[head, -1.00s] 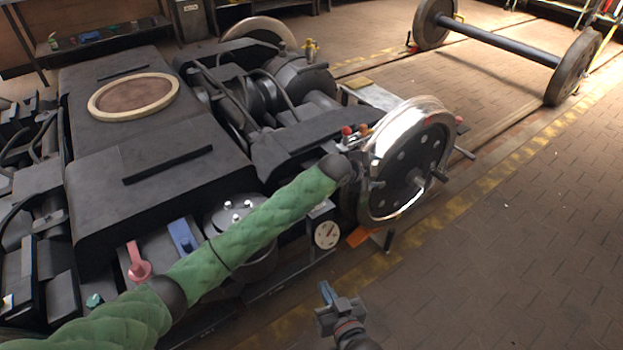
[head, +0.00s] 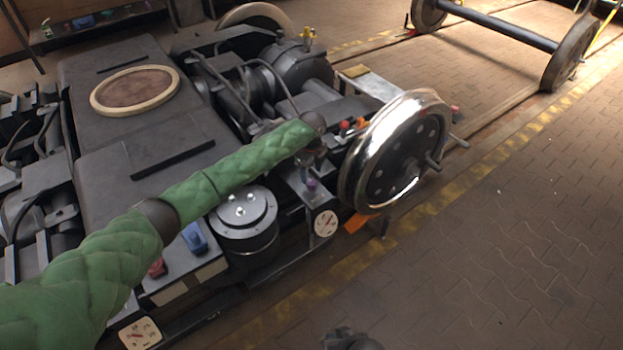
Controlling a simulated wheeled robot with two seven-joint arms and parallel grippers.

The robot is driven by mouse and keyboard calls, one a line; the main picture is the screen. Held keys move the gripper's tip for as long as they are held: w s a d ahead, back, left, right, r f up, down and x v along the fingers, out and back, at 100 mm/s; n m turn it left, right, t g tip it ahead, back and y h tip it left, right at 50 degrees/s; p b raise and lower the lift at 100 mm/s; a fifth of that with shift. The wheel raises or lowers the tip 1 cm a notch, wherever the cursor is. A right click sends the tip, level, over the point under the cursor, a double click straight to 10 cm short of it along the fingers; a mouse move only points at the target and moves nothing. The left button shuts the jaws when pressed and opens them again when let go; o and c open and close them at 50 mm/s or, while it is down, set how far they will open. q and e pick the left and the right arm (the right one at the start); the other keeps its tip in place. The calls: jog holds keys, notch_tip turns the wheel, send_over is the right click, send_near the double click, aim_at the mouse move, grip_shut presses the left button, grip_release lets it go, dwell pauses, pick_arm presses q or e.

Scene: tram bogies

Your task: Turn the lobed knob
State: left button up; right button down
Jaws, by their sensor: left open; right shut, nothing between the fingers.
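My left arm in its green sleeve reaches across the bogie from the lower left. My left gripper (head: 312,152) is small and dark at its end, pointing down and open. A small purple knob-like piece (head: 312,184) shows just below it, above the white dial, with no clear contact. It is too small to tell if it has lobes. My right gripper (head: 345,338) shows only in part at the bottom edge, over the floor, shut and empty, away from the bogie.
A shiny wheel (head: 397,152) stands right of my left gripper, with red and orange knobs (head: 352,124) beside it. A round black canister (head: 243,222), a blue lever (head: 194,238) and a red part (head: 157,267) lie along the near side. The brick floor (head: 500,240) at right is clear.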

aim_at(311, 182)
pick_arm(q)
jog(key=shift+f, duration=2.2)
jog(key=c, duration=1)
